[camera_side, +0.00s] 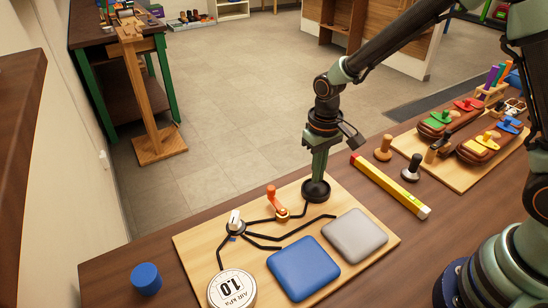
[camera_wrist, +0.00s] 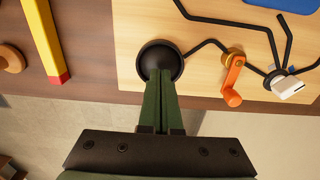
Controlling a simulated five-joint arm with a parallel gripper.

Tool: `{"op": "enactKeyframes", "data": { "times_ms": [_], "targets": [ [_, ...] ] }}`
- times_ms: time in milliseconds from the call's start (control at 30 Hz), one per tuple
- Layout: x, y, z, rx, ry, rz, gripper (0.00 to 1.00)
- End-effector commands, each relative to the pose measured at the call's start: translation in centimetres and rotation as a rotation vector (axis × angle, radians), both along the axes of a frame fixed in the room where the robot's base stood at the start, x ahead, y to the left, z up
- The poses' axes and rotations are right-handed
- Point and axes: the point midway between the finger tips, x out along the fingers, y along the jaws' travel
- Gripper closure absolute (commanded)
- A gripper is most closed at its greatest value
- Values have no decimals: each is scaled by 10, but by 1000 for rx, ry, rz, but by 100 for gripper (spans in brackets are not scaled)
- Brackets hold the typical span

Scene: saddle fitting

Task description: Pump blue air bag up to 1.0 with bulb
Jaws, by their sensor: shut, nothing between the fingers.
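The blue air bag (camera_side: 303,268) lies flat-sided and cushion-like on the wooden board; a corner of it shows in the wrist view (camera_wrist: 285,4). The black bulb (camera_side: 316,192) sits at the board's far edge, and it also shows in the wrist view (camera_wrist: 172,57). My gripper (camera_side: 318,177) points down with its fingers shut and empty, the tips at the bulb's top; whether they press it I cannot tell. A white selector knob (camera_side: 235,221) points nearly away from the gauge.
An orange lever (camera_side: 272,197) stands on the black tubing between the bulb and knob. A grey bag (camera_side: 356,236) lies right of the blue one. A yellow bar (camera_side: 389,186), pegs and a board of brown saddles (camera_side: 480,147) lie right. A blue cylinder (camera_side: 146,278) stands left.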

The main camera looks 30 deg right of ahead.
Motion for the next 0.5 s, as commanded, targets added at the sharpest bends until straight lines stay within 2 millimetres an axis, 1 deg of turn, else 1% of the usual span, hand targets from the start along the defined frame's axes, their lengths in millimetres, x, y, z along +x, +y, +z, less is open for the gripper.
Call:
{"op": "enactKeyframes", "data": {
  "times_ms": [267, 500],
  "targets": [
    [0, 0, 1, 0, 1, 0, 100],
    [0, 0, 14, 0, 0, 0, 100]
  ]
}}
